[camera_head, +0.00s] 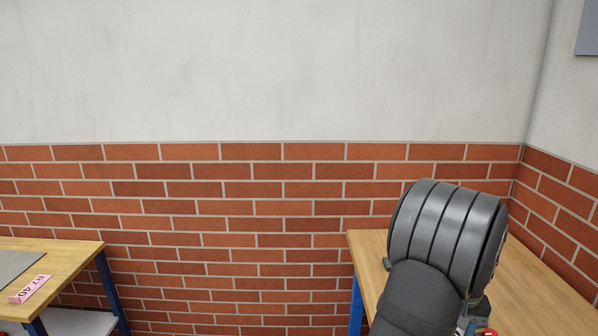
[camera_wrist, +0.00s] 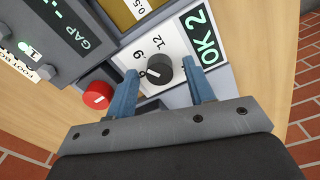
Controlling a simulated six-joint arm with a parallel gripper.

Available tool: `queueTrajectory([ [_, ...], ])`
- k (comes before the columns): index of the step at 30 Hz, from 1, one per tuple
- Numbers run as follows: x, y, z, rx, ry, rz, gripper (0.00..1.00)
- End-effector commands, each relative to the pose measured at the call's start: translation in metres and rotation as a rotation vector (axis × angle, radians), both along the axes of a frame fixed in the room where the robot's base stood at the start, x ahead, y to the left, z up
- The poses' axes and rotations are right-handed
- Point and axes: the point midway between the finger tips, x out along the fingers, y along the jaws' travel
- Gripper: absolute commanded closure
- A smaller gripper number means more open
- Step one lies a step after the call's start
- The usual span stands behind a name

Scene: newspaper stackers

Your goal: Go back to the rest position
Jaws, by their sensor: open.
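My gripper (camera_wrist: 161,95) shows in the wrist view with its two blue fingers apart and nothing between them. Beyond the fingertips is a black rotary knob (camera_wrist: 160,69) on a white dial plate (camera_wrist: 170,43) with numbers such as 9 and 12. The fingers appear to either side of the knob; I cannot tell how far off it is. In the head view my dark grey wrist (camera_head: 447,225) is over the right table, and the fingers are hidden.
A red knob (camera_wrist: 97,95), a green "OK 2" display (camera_wrist: 204,35) and a "GAP" panel (camera_wrist: 55,40) are close by. The right wooden table (camera_head: 540,275) meets a brick wall (camera_head: 230,220). A left table (camera_head: 75,255) holds a pink label block (camera_head: 30,289). Floor between tables is out of view.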

Motion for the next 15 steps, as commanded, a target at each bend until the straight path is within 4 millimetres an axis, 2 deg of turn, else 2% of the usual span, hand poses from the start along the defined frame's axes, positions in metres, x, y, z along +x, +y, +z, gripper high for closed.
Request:
queueTrajectory([
  [7,0.0,0.0,0.002,0.001,-0.001,0.147,0.51],
  [9,0.0,0.0,0.011,-0.001,-0.002,0.143,0.51],
  [15,0.0,0.0,0.018,0.001,0.0,0.141,0.51],
])
